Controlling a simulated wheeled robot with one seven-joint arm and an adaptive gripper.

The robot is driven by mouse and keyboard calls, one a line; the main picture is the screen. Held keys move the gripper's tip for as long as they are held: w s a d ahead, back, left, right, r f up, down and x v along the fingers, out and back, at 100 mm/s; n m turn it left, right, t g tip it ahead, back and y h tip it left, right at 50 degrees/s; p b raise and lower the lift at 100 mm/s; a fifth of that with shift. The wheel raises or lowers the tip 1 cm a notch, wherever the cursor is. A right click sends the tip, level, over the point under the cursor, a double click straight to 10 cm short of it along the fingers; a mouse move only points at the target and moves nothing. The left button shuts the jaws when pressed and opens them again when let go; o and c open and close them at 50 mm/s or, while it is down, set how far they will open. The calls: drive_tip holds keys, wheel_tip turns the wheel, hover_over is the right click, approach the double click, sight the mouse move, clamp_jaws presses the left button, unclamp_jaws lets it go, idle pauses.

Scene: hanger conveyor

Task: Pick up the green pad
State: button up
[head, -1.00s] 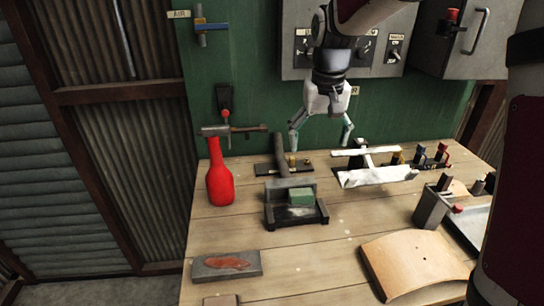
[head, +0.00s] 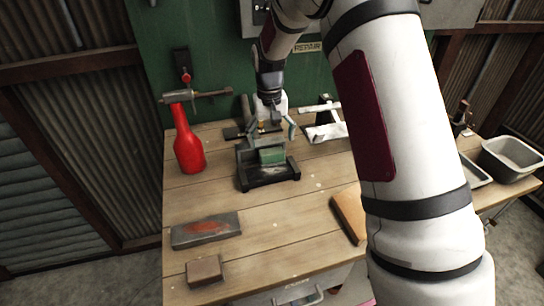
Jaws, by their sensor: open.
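The green pad (head: 272,156) is a small green block sitting in a dark metal holder (head: 268,182) on the wooden workbench. My gripper (head: 276,132) is just behind and above the pad, pointing down, with its fingers apart and nothing seen between them. I cannot tell whether a finger touches the holder. My arm hides part of the bench to the right.
A red bottle (head: 189,151) stands left of the holder. A grey block with a reddish patch (head: 206,229) and a brown block (head: 204,270) lie at the front left. A curved wooden piece (head: 348,213) lies at right. Metal trays (head: 511,157) are at far right.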

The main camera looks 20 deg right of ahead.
sight(272, 151)
drive_tip(key=shift+w+f+p, duration=0.15)
drive_tip(key=shift+f+p, duration=0.55)
drive_tip(key=shift+f, duration=2.1)
drive_tip(key=c, duration=1.3)
drive_tip(key=shift+r, duration=0.1)
drive_tip(key=shift+c, duration=0.2)
drive_tip(key=shift+r, duration=0.4)
drive_tip(key=r, duration=0.1)
drive_tip(key=r+b, duration=0.1)
drive_tip(key=shift+s+r, duration=0.35)
drive_tip(key=shift+s, duration=0.05)
drive_tip(key=s+r, duration=0.1)
drive_tip(key=s, duration=1.4)
drive_tip(key=shift+d+r, duration=0.2)
drive_tip(key=shift+d, duration=0.2)
drive_tip(key=shift+s, duration=0.1)
